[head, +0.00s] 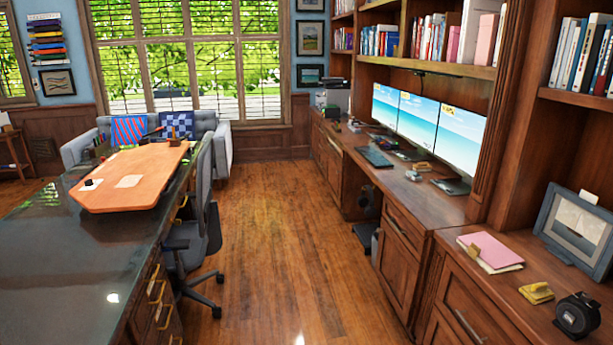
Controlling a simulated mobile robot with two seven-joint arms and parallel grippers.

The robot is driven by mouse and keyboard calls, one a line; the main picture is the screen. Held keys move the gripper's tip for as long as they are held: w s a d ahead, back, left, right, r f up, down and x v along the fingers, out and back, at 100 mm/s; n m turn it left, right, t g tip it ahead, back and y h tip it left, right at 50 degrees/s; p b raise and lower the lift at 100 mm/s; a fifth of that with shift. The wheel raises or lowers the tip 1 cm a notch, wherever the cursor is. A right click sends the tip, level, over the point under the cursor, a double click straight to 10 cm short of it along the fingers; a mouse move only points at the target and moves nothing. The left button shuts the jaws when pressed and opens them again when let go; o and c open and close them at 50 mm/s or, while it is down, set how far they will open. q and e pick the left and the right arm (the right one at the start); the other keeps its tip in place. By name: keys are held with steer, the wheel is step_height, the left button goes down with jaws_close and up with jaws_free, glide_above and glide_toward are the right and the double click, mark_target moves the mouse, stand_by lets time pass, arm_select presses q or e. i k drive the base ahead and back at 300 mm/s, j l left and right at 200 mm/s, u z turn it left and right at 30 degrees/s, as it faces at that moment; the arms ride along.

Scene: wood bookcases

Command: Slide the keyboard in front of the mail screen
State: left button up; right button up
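A dark keyboard (374,157) lies on the long wooden desk (455,208) along the right wall, near its front edge and in front of the farther screens. Three monitors stand in a row at the back of this desk: a far one (385,105), a middle one (417,118) and a near one (460,138). All show a blue beach-like picture with a small yellow patch; which one is the mail screen is too small to tell. Neither of my grippers is in view.
Small items, including one (413,175) near the front edge, lie between keyboard and near screen. A pink folder (490,248) and picture frame (577,230) sit on the nearer cabinet. An office chair (200,240) stands by the left desk (70,265). The wooden floor (285,230) between is clear.

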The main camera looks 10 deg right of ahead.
mark_target(378, 161)
steer(key=i+z, duration=0.2)
steer(key=i, duration=2.6)
steer(key=i+z, duration=0.2)
steer(key=i, duration=0.2)
steer(key=i+j+z, duration=0.2)
steer(key=i, duration=0.2)
steer(key=i+j+z, duration=0.2)
steer(key=i, duration=0.2)
steer(key=i+j+z, duration=1.1)
